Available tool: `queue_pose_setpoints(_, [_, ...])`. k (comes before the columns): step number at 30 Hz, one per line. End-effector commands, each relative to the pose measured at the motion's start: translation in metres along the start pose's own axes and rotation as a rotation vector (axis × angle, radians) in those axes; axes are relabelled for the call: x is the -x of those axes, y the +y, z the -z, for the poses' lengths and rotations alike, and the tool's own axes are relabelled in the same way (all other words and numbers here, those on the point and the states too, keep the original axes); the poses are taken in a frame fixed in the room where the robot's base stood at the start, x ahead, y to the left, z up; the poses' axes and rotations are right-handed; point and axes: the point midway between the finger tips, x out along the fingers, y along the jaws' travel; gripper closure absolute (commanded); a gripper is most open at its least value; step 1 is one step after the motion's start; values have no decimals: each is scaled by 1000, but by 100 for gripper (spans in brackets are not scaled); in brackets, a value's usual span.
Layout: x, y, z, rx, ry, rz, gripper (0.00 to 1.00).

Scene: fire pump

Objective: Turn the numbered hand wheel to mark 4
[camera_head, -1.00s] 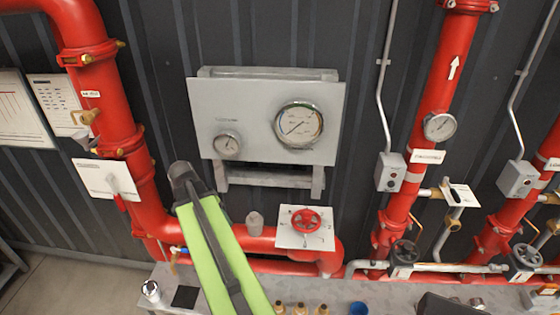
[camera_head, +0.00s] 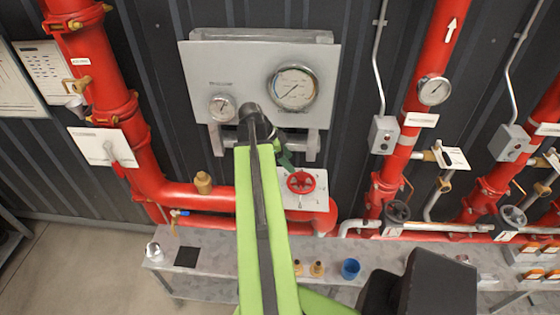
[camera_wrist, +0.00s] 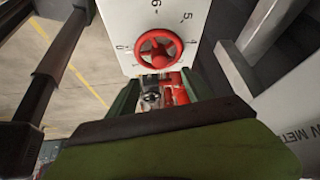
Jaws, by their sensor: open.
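The red hand wheel (camera_head: 300,182) sits on a white number plate (camera_head: 320,200) low on the wall, on the red pipework. In the wrist view the hand wheel (camera_wrist: 158,54) is at top centre, and the number plate (camera_wrist: 134,22) shows a 0 at left, a 6 at top and a 5 at upper right; other marks are small or hidden. My gripper (camera_wrist: 160,92) is open, its dark green fingers apart just below the wheel in that view, with no visible contact. In the head view my gripper (camera_head: 286,158) is partly hidden behind my arm, beside the plate's upper left.
A grey gauge panel (camera_head: 240,65) is above the wheel, close to my arm. Red pipes (camera_head: 110,95) run left and along the bottom. A bench (camera_head: 215,250) below holds a blue cup (camera_head: 350,268) and brass fittings. Black hand wheels (camera_head: 397,211) are to the right.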

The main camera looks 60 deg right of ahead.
Motion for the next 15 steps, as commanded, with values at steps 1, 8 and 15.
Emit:
queue_pose_setpoints(1, [-22, 0, -6, -2, 0, -1, 41])
queue_pose_setpoints(8, [-71, 0, -5, -1, 0, 0, 41])
queue_pose_setpoints(15, [-98, 0, -2, 1, 0, 1, 41])
